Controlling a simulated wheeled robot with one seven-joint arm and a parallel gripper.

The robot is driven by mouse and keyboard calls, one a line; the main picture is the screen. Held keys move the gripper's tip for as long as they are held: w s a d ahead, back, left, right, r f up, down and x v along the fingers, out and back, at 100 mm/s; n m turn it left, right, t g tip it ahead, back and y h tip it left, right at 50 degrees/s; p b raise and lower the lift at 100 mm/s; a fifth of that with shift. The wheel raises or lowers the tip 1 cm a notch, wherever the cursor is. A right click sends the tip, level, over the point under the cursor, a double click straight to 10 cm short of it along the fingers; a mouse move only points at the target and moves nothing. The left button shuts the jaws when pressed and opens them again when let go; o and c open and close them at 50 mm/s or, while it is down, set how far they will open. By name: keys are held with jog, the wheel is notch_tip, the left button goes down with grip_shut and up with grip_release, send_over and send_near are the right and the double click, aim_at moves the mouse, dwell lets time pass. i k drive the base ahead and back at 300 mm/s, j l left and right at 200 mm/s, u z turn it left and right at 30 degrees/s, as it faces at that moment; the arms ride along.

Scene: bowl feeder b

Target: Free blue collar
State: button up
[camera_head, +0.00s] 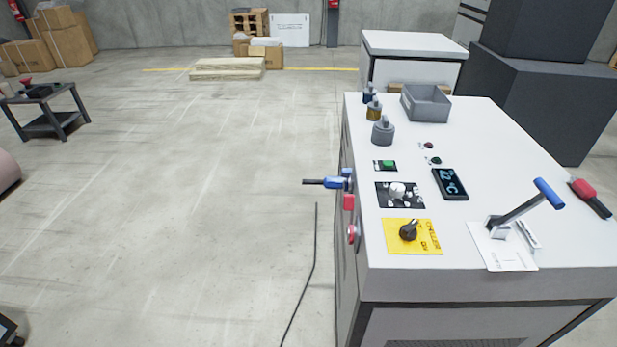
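A blue fitting (333,183) with a dark rod pointing left sticks out from the left side of the white cabinet (480,130). It looks like the blue collar, but I cannot tell for sure. A small dark blue-topped part (369,93) stands at the far left of the cabinet top, behind a brass-coloured one (374,110) and a grey one (383,132). My gripper is not in view.
A red block (349,202) and a red button (352,234) sit below the blue fitting. The floor at left is mostly clear.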

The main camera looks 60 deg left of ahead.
aim_at(346, 172)
jog(key=k+u, duration=0.1)
jog(key=u, duration=0.3)
jog(key=k+j+u, duration=0.1)
jog(key=u, duration=0.3)
jog(key=k+j+u, duration=0.1)
jog(key=u, duration=0.3)
jog(key=j+u, duration=0.1)
jog(key=u, duration=0.8)
